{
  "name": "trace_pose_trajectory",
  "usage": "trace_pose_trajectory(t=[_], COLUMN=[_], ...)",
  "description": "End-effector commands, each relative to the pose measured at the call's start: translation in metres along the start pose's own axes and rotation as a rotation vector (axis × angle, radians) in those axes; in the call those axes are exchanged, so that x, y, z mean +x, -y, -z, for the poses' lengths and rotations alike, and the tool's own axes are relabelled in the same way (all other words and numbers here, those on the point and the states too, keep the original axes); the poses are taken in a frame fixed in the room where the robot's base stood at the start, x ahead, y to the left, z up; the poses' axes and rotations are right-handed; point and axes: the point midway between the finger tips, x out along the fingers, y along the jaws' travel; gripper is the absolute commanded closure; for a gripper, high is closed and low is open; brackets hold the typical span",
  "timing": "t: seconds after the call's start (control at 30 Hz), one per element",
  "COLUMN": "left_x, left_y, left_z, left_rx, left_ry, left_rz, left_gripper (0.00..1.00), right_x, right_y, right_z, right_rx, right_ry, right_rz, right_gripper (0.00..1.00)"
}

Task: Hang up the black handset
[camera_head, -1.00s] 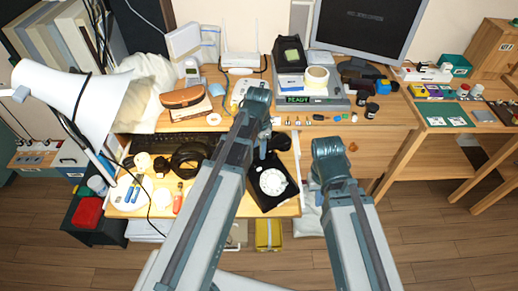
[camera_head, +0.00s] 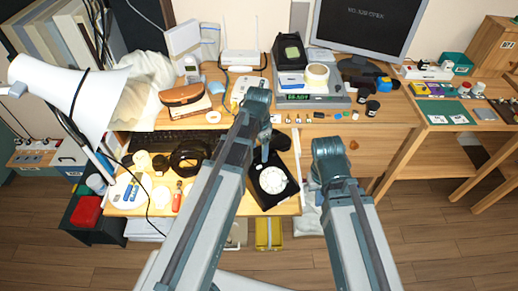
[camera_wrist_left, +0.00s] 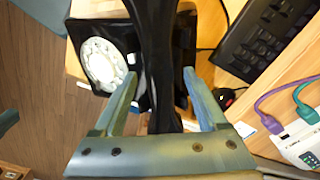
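The black dial phone (camera_head: 262,200) with its white dial (camera_head: 272,181) sits at the front edge of the desk. In the left wrist view, the phone's dial (camera_wrist_left: 103,63) is on the left. The black handset (camera_wrist_left: 158,60) runs from the top of that view down toward my palm. My left gripper (camera_wrist_left: 160,75) has its two fingers spread on either side of the handset; firm contact is not visible. In the head view, my left gripper (camera_head: 265,148) is just behind the dial. My right arm (camera_head: 330,160) shows, but its gripper fingers are not in view.
A keyboard (camera_head: 172,138), a black coil (camera_head: 188,157) and a white lamp (camera_head: 70,90) are left of the phone. A white router (camera_head: 241,59) and a monitor (camera_head: 368,25) stand behind. Small parts lie along the shelf edge. A side table (camera_head: 445,112) stands right.

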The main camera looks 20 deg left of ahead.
Motion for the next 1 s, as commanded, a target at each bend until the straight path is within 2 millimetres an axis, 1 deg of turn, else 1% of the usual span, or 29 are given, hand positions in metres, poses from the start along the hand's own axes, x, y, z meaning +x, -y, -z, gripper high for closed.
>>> trace_pose_trajectory(t=[0.27,0.47,0.67,1.0], left_x=[-0.001,-0.011,-0.034,-0.085], left_y=[0.000,0.000,0.000,0.000], left_z=[0.000,0.000,0.000,0.000], left_rx=[0.000,0.000,0.000,0.000], left_ry=[0.000,0.000,0.000,0.000], left_rz=[0.000,0.000,0.000,0.000], left_gripper=[0.26,0.26,0.26,0.26], right_x=[-0.001,-0.011,-0.033,-0.085], right_y=[0.000,-0.001,-0.003,-0.008], right_z=[0.000,-0.001,-0.002,-0.005], right_rx=[0.000,0.000,0.000,0.000], right_ry=[0.000,0.000,0.000,0.000], right_rz=[0.000,0.000,0.000,0.000], right_gripper=[1.00,1.00,1.00,1.00])
